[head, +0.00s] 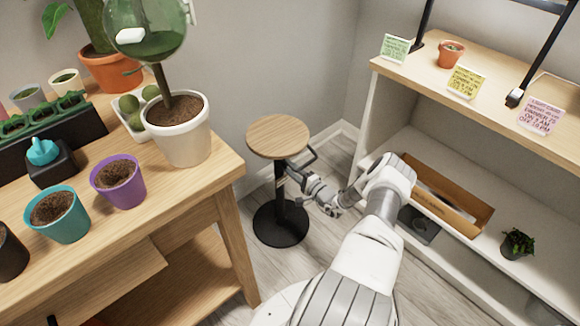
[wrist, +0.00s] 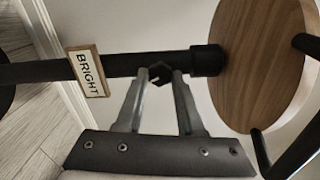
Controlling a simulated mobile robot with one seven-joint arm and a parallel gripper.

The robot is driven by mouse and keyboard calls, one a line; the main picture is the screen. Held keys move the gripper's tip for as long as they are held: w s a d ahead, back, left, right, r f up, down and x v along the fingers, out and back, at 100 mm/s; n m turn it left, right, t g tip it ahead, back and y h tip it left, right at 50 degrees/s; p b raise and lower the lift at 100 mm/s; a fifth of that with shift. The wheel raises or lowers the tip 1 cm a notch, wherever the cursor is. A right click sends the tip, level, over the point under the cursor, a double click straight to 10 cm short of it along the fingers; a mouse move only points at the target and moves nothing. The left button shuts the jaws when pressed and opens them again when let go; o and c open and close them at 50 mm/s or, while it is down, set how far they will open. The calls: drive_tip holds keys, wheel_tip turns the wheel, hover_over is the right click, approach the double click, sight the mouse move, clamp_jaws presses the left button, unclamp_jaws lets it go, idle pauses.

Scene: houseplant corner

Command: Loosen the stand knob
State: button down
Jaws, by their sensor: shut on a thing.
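The stand has a round wooden top (head: 278,138), a black pole (head: 279,190) and a round black base (head: 280,224). It stands upright on the floor between the table and the shelf. In the wrist view the stand shows sideways, with its wooden top (wrist: 262,65) at the right. The dark stand knob (wrist: 158,77) is on the pole below the black collar. My gripper (wrist: 162,74) has one finger on each side of the knob and is shut on it. In the head view my gripper (head: 291,172) reaches the pole from the right, and the knob is too small to make out.
A wooden sign reading BRIGHT (wrist: 88,73) is on the pole beside my fingers. A black handle (head: 301,160) sticks out beside the top. The potting table (head: 222,172) is close on the left. The white shelf (head: 366,125), with a cardboard box (head: 470,219), is on the right.

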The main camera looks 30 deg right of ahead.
drive_tip(key=n+p, duration=0.5)
drive_tip(key=n, duration=0.8)
drive_tip(key=shift+r+p, duration=0.1)
drive_tip(key=shift+p, duration=0.25)
drive_tip(key=shift+n, duration=0.5)
drive_tip(key=c, duration=0.5)
unclamp_jaws()
drive_tip(key=s+p, duration=0.1)
drive_tip(key=s, duration=0.4)
drive_tip(key=s+d+p, duration=0.1)
drive_tip(key=s, duration=0.5)
drive_tip(key=s+d+p, duration=0.1)
drive_tip(key=s+p, duration=0.1)
drive_tip(key=s, duration=0.4)
drive_tip(key=shift+s+d, duration=0.15)
drive_tip(key=shift+s, duration=0.05)
